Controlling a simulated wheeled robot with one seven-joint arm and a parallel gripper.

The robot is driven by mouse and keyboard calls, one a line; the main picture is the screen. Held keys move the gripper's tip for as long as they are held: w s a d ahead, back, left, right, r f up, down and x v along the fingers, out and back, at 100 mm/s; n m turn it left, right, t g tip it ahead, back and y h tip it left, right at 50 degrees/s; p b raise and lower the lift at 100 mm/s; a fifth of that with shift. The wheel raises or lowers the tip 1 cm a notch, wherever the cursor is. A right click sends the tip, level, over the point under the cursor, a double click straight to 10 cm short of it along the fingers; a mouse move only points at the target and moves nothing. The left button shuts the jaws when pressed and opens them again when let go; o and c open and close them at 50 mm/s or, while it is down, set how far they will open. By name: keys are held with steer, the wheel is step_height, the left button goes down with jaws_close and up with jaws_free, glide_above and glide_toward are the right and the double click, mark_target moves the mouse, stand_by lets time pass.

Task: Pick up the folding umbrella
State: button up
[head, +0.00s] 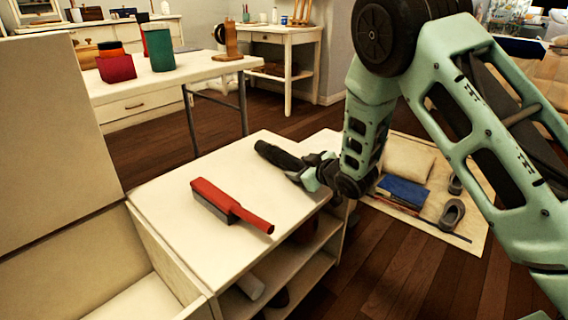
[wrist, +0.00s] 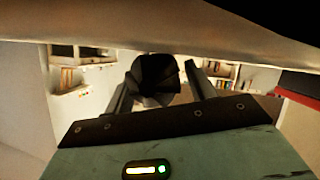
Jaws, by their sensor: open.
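The black folding umbrella (head: 278,155) lies on the white cabinet top (head: 185,235), near its far right edge. My gripper (head: 303,174) is low over the cabinet top at the umbrella's near right end. In the wrist view the umbrella's dark, ribbed end (wrist: 157,80) shows between my two spread fingers. The fingers are open, and I cannot tell whether either touches it. In the head view my gripper hides part of the umbrella's near end.
A red-handled brush (head: 230,205) lies on the cabinet top, left of my gripper. The cabinet has open shelves below. A mat (head: 468,240) with shoes and a blue item lies on the floor to the right. A table with cups stands behind.

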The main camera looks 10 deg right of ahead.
steer(key=shift+r, duration=0.1)
steer(key=c, duration=0.9)
